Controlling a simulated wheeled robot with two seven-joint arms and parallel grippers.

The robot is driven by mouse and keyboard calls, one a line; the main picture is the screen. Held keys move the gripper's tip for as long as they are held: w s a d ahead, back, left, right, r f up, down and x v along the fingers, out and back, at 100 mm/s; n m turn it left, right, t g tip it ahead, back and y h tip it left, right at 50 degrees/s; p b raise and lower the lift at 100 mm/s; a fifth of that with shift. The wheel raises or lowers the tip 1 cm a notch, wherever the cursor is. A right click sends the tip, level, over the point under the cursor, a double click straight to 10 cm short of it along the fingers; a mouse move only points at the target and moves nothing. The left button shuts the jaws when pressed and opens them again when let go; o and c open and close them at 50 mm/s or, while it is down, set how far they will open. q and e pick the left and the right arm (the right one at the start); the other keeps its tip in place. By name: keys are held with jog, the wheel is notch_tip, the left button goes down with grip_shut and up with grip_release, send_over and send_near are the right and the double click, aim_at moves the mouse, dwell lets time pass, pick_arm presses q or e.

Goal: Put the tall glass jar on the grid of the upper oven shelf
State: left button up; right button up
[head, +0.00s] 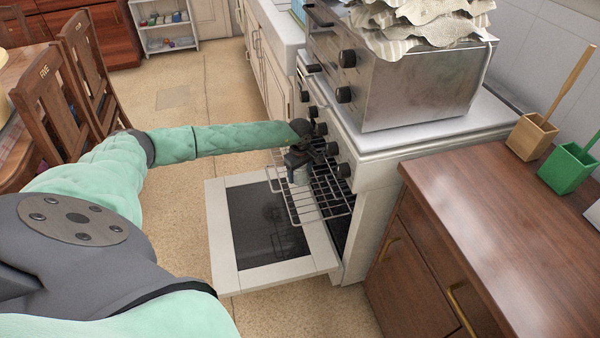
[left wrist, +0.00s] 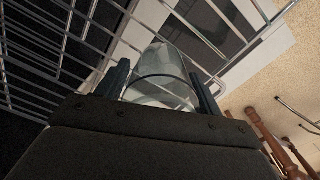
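The tall glass jar (left wrist: 162,72) stands out clear and pale between the two fingers of my left gripper (left wrist: 163,85) in the left wrist view. The fingers lie close against both sides of it, and the gripper looks shut on it. In the head view my left gripper (head: 298,158) is at the oven's open front, with the jar's lower part (head: 300,176) showing below it. The jar is over the pulled-out wire grid of the oven shelf (head: 328,196). Whether its base touches the grid cannot be told. My right gripper is out of view.
The oven door (head: 225,235) is folded down below the grid. A metal toaster oven (head: 415,95) stands on the stove top with stacked cloths (head: 425,20) on it. A wooden cabinet (head: 500,215) stands at the right. Chairs (head: 50,100) stand at the left.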

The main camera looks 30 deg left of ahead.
pick_arm(q)
jog(key=shift+o, duration=0.7)
jog(key=shift+r, duration=0.15)
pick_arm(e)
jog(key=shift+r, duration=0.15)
pick_arm(q)
jog(key=shift+r, duration=0.25)
notch_tip(320, 180, up, 3)
jog(key=shift+f, duration=0.2)
notch_tip(320, 180, up, 4)
jog(key=shift+r+b, duration=0.2)
jog(key=shift+b, duration=0.2)
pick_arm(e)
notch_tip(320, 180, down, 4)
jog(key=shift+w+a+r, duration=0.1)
